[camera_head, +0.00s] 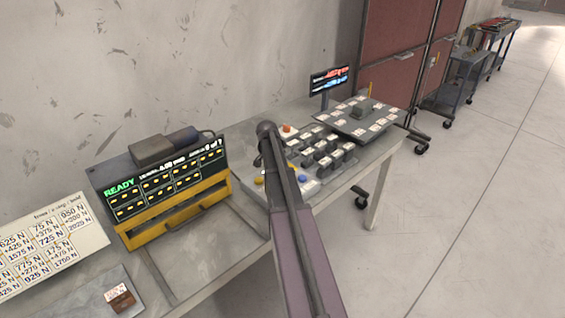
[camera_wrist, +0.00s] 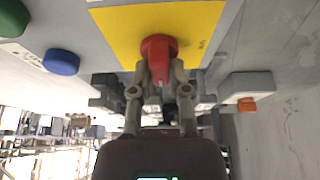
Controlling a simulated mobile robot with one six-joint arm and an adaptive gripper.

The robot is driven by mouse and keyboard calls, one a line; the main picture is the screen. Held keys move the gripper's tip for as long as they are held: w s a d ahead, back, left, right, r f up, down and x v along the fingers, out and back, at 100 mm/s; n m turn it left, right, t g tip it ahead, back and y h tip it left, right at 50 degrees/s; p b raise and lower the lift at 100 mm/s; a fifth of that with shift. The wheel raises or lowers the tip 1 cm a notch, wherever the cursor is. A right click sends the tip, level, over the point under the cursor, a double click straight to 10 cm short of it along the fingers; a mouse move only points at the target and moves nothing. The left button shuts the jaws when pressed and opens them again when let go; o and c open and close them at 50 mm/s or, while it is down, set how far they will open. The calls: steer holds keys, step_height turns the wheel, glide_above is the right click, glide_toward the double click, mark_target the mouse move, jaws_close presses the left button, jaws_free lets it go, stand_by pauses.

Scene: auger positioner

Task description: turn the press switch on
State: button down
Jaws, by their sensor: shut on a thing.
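In the wrist view a red switch knob (camera_wrist: 158,48) stands on a yellow plate (camera_wrist: 205,22). My gripper (camera_wrist: 158,75) has its two fingers on either side of the knob and is shut on it. The lettering on the plate is too blurred to read. In the head view my arm covers part of the control panel (camera_head: 333,182), and neither my gripper nor the red knob can be made out there.
A blue button (camera_wrist: 60,62) and a green button (camera_wrist: 14,18) sit beside the yellow plate. The display unit (camera_head: 165,180) reads READY. A tilted board with cards (camera_head: 358,118) and a small screen (camera_head: 329,79) stand farther along the bench.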

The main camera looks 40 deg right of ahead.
steer(key=shift+s, duration=0.1)
stand_by(0.3)
steer(key=c, duration=0.6)
jaws_free()
steer(key=shift+n, duration=0.5)
